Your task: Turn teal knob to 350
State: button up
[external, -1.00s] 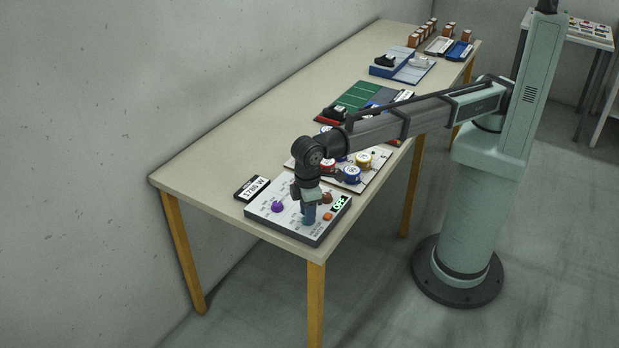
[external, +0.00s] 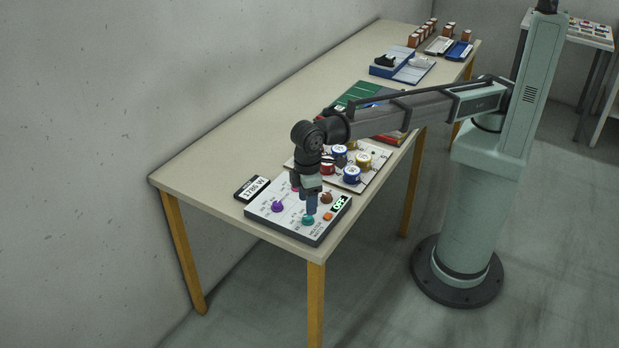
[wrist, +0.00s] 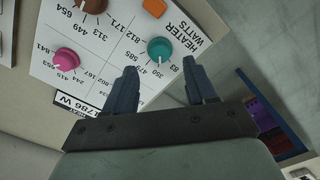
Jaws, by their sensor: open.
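The teal knob (external: 308,221) is on the front of the grey-white heater panel (external: 262,212). In the wrist view the teal knob (wrist: 160,48) has a pale pointer mark that appears to face the printed 350; the exact angle is hard to tell. Numbers 585, 479, 350 and 83 are printed around it. My gripper (wrist: 160,68) is open, with its two fingers apart and nothing between them. In the external view my gripper (external: 311,212) hangs just above the teal knob, apart from it.
A 1786 W plaque (external: 252,188) lies behind. A board with spools (external: 372,182) stands nearby.

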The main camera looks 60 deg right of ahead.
notch_tip(320, 180, up, 9)
jog(key=shift+r, duration=0.2)
dwell(0.6)
